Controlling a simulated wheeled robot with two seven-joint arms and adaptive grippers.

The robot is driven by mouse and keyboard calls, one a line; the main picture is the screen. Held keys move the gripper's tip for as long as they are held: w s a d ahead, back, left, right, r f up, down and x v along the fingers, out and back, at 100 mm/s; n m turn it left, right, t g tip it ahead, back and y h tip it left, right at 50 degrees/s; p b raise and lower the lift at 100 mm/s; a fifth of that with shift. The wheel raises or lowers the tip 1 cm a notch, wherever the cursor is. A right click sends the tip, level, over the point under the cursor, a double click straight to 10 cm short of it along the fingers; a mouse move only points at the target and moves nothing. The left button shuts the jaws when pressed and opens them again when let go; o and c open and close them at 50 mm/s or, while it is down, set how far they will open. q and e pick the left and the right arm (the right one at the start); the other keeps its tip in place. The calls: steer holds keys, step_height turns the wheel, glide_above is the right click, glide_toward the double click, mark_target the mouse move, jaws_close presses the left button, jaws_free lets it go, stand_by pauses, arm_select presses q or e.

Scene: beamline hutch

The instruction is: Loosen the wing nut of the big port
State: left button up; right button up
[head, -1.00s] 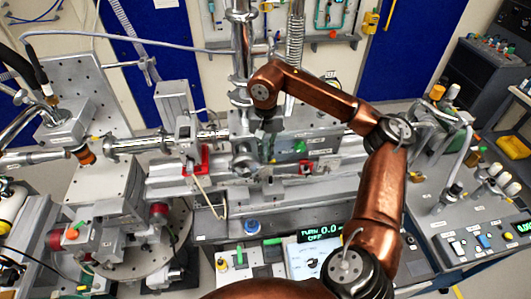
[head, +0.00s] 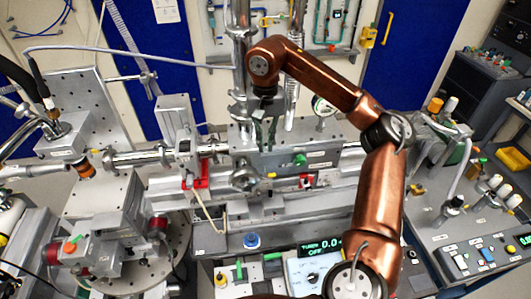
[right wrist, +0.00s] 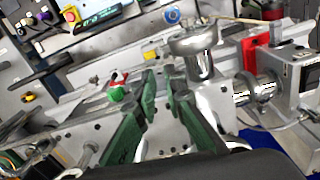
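My right gripper (head: 265,133) hangs fingers down over the metal beamline chamber (head: 325,154), behind the front round port flange (head: 245,179). In the right wrist view its two green fingers (right wrist: 160,84) stand apart with nothing between them. The round metal port (right wrist: 196,42) is just beyond the right fingertip, apart from it. A small yellow piece (right wrist: 152,54) sits beside the port; I cannot tell whether it is the wing nut. My left gripper is not in view.
A green knob (head: 300,159) is on the chamber, right of the gripper; it also shows near the left finger in the wrist view (right wrist: 117,94). A red bracket (head: 203,174) stands to the left. A control panel with a turbo display (head: 319,248) lies in front.

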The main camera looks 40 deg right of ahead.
steer(key=shift+r, duration=0.65)
